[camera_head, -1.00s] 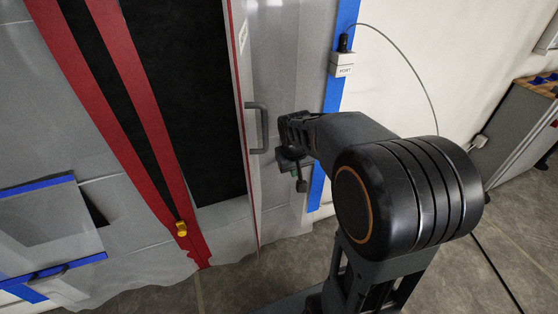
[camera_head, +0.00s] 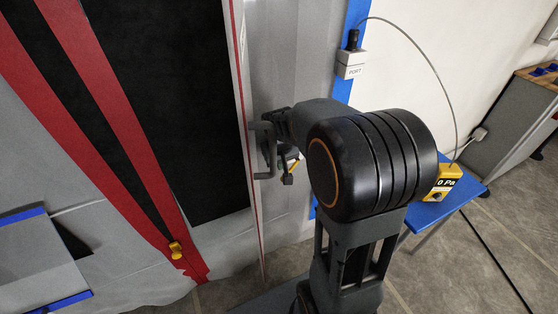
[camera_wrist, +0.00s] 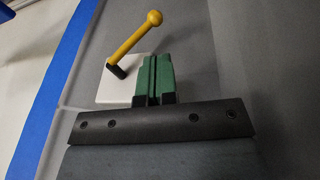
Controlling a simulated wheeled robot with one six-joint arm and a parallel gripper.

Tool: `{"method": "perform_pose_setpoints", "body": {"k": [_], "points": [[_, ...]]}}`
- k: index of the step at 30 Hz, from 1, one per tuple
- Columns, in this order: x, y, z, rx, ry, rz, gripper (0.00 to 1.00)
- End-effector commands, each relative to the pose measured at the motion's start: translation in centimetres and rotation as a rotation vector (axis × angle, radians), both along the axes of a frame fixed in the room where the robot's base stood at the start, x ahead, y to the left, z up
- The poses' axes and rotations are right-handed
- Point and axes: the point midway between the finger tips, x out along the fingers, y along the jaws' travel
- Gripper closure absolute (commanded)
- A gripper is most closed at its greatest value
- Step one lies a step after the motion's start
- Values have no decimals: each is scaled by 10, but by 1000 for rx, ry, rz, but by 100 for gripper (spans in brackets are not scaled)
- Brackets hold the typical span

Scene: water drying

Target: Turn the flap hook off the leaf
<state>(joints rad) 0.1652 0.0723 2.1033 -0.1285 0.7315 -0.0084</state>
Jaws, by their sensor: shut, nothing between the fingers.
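The flap hook (camera_wrist: 135,43) is a yellow rod with a ball end, on a black pivot over a white plate (camera_wrist: 100,92). In the wrist view it slants up and right from the pivot. My gripper (camera_wrist: 154,60) has its green fingers shut together with nothing between them. They appear just right of and below the rod; contact cannot be told. A small yellow part, perhaps the hook, shows there. The leaf's extent is unclear.
A white PORT box (camera_head: 350,65) with a cable is on the blue strip above my gripper. A yellow 0 Pa meter (camera_head: 444,183) stands on a blue table (camera_head: 455,200) at right. Red strips (camera_head: 130,130) border a black panel left.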

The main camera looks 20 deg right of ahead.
Motion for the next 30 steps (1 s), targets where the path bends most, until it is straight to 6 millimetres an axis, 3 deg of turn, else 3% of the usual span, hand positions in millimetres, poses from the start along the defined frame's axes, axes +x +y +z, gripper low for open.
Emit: {"method": "perform_pose_setpoints", "body": {"k": [6,12,30], "points": [[7,-4,-36,0,3,-1,100],[12,-6,-55,1,0,1,100],[15,-3,-62,0,0,11,100]]}}
